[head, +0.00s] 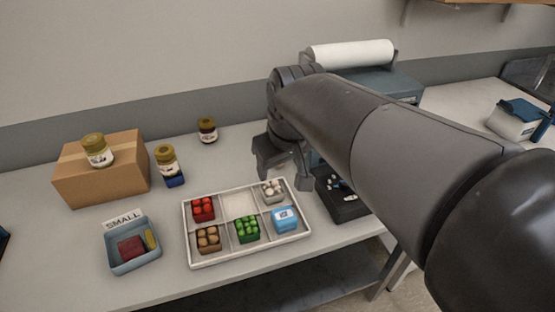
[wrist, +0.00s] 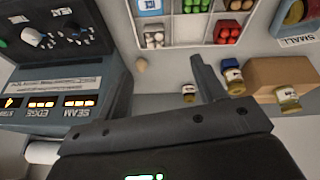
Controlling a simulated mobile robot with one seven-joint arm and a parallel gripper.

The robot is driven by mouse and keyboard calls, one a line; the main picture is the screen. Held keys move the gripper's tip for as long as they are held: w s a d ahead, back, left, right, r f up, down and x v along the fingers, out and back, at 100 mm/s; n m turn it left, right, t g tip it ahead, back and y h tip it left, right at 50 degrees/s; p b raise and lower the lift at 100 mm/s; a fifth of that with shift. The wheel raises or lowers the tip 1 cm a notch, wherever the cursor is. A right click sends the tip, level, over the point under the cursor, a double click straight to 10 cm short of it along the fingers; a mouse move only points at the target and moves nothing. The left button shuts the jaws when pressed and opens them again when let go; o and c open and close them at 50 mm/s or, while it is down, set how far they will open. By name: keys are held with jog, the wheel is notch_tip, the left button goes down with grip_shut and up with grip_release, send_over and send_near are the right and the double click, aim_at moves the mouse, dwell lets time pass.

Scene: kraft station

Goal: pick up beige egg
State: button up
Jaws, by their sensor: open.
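A small beige egg (wrist: 141,65) lies on the grey counter in the wrist view, just outside the tray near the box of white pieces. In the head view I cannot make it out; my gripper and arm cover that part. My gripper (head: 284,172) is open and empty above the counter behind the tray. In the wrist view its fingers (wrist: 165,85) point towards the tray, with the egg apart from them.
A white divided tray (head: 188,233) holds small boxes of coloured pieces. Jars, a cardboard box (head: 100,180) and a blue SMALL bin (head: 133,267) stand left. A dark tray (head: 347,207) and a machine (wrist: 65,90) stand close beside my gripper.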

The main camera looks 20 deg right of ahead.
jog(key=w+d+f+n+g, duration=0.1)
jog(key=w+f, duration=0.3)
jog(key=w, duration=0.5)
jog(key=w+d+f+n+g, duration=0.1)
jog(key=w+d+f+n, duration=0.2)
jog(key=w, duration=0.5)
jog(key=w+d+f+n+g, duration=0.2)
jog(key=w+d+f, duration=0.2)
jog(key=w, duration=0.5)
jog(key=shift+w+f, duration=0.35)
jog(key=shift+f, duration=0.25)
jog(key=shift+w+d+f, duration=0.1)
jog(key=shift+f, duration=0.15)
notch_tip(320, 180, down, 5)
jog(key=shift+f, duration=0.15)
jog(key=shift+s+d+f, duration=0.1)
jog(key=shift+d+f, duration=0.05)
jog(key=shift+f, duration=1.2)
jog(key=shift+s+d+f, duration=0.1)
jog(key=shift+f, duration=1.25)
jog(key=shift+c, duration=0.3)
jog(key=c, duration=0.8)
